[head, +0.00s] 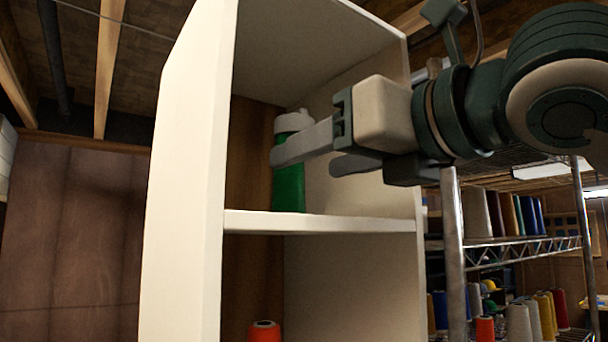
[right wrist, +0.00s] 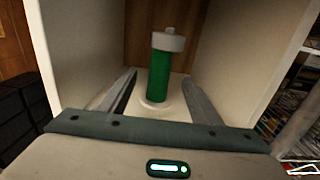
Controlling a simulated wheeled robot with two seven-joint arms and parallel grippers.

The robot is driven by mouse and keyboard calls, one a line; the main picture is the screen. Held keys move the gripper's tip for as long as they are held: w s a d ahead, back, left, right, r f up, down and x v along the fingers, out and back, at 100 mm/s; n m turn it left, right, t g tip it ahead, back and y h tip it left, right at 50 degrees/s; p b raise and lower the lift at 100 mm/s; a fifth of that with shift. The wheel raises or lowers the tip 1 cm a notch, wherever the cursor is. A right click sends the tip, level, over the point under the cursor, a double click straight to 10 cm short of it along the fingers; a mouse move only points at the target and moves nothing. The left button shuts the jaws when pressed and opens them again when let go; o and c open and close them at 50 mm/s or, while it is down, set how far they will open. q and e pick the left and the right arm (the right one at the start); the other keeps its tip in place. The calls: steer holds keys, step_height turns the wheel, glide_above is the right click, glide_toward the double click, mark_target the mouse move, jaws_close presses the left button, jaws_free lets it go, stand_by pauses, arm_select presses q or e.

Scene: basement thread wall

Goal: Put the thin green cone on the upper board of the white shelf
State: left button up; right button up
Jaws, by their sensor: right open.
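The thin green cone (head: 289,188) has a pale grey top and stands upright on the upper board (head: 325,224) of the white shelf (head: 185,190). In the right wrist view the green cone (right wrist: 160,75) stands on a pale round base against the board, with the shelf walls on both sides. My right gripper (head: 306,161) reaches into the upper compartment from the right. Its fingers are open, one on each side of the cone, with visible gaps in the right wrist view (right wrist: 159,80). One finger hides part of the cone in the head view. My left gripper is not in view.
An orange cone (head: 265,332) stands lower inside the white shelf. A metal wire rack (head: 453,240) with several thread cones stands to the right.

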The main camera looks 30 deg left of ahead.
steer(key=b+v, duration=0.3)
steer(key=v, duration=1)
steer(key=shift+b, duration=0.3)
steer(key=shift+f, duration=0.1)
